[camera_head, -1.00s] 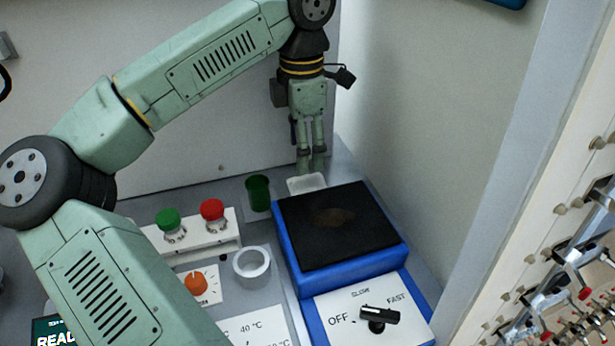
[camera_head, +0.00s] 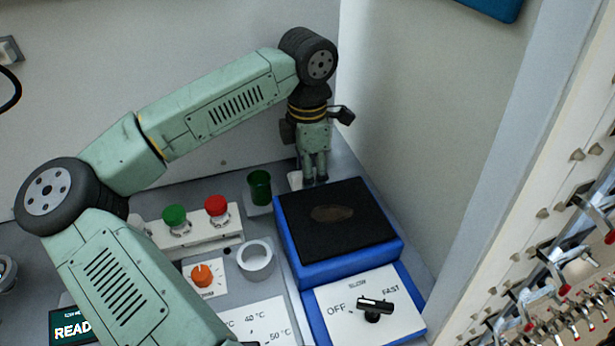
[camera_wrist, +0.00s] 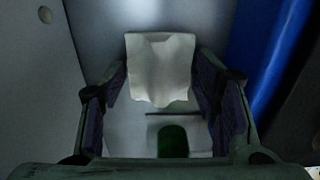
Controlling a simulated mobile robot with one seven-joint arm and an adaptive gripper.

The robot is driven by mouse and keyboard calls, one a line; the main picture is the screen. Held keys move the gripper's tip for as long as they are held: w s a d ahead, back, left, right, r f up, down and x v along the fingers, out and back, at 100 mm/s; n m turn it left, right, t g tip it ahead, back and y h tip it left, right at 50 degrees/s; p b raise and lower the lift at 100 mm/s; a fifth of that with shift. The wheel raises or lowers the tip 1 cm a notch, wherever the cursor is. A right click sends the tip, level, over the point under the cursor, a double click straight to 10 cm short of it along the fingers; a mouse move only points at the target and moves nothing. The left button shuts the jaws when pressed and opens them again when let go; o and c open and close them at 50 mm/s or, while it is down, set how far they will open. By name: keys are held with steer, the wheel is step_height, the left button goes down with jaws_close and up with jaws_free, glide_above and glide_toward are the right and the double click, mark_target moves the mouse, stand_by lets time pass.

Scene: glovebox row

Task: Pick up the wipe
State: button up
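The wipe (camera_wrist: 162,68) is a pale, creased cloth at the upper middle of the wrist view, between the two finger tips. In the head view only a white sliver of it (camera_head: 294,180) shows, left of the fingers; the rest is hidden. My gripper (camera_head: 314,181) points down behind the black-topped stirrer plate. In the wrist view its fingers (camera_wrist: 161,75) stand apart on either side of the wipe. I cannot tell whether they touch its edges.
The blue stirrer plate (camera_head: 305,262) with its black top stands close in front of my gripper. A green cup (camera_head: 260,187) is to the left; it also shows in the wrist view (camera_wrist: 172,140). Button box (camera_head: 196,234), white ring (camera_head: 256,261) and wall (camera_head: 400,130) are nearby.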

steer(key=c, duration=0.4)
step_height(320, 180, up, 10)
steer(key=b, duration=0.2)
steer(key=shift+b, duration=0.4)
steer(key=o, duration=0.3)
steer(key=c, duration=0.5)
